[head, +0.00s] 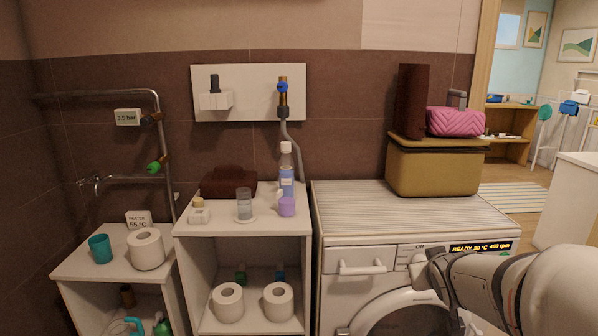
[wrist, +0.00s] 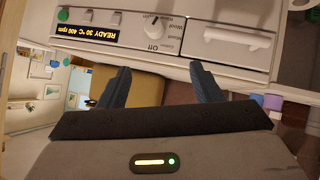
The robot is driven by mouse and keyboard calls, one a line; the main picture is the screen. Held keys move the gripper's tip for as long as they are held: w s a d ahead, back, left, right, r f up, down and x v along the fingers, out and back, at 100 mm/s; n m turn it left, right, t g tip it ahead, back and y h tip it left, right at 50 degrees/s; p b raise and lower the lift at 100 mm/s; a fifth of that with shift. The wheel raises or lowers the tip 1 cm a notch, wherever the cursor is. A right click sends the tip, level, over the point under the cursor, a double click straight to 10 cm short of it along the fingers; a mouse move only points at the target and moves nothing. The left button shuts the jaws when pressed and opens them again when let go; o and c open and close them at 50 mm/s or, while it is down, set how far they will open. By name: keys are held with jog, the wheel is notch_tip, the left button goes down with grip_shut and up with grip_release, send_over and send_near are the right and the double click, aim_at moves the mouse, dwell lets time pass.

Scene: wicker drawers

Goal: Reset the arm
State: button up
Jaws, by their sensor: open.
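My arm reaches in from the lower right of the head view, in front of the washing machine (head: 345,228). My gripper (wrist: 160,80) shows in the wrist view with its two dark blue fingers spread apart and nothing between them. Beyond the fingertips is the machine's front panel with its dial (wrist: 154,27), a lit display (wrist: 86,29) and the detergent drawer handle (wrist: 237,37). In the head view my arm hides part of the panel and the right side of the round door (head: 400,318). The fingers cannot be made out there.
An olive box (head: 430,168) with a pink bag (head: 455,122) and a dark brown item stands on the machine. Left of it, a white shelf (head: 245,225) holds bottles, a cup and toilet rolls. Pipes run along the wall. A doorway opens at the right.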

jog(key=s+a+r+g+y+p, duration=0.1)
jog(key=s+a+r+g+p, duration=0.1)
jog(key=s+a+r+p, duration=0.2)
jog(key=s+a+r+g+y+p, duration=0.1)
jog(key=s+a+r+g+p, duration=0.2)
jog(key=s+p, duration=0.3)
jog(key=s+a+r+g+y+p, duration=0.1)
jog(key=s+a+r+g+p, duration=0.2)
jog(key=s, duration=0.6)
jog(key=a+r+p, duration=0.2)
jog(key=shift+s+a+m, duration=0.2)
jog(key=shift+a+m, duration=0.1)
jog(key=shift+a, duration=0.05)
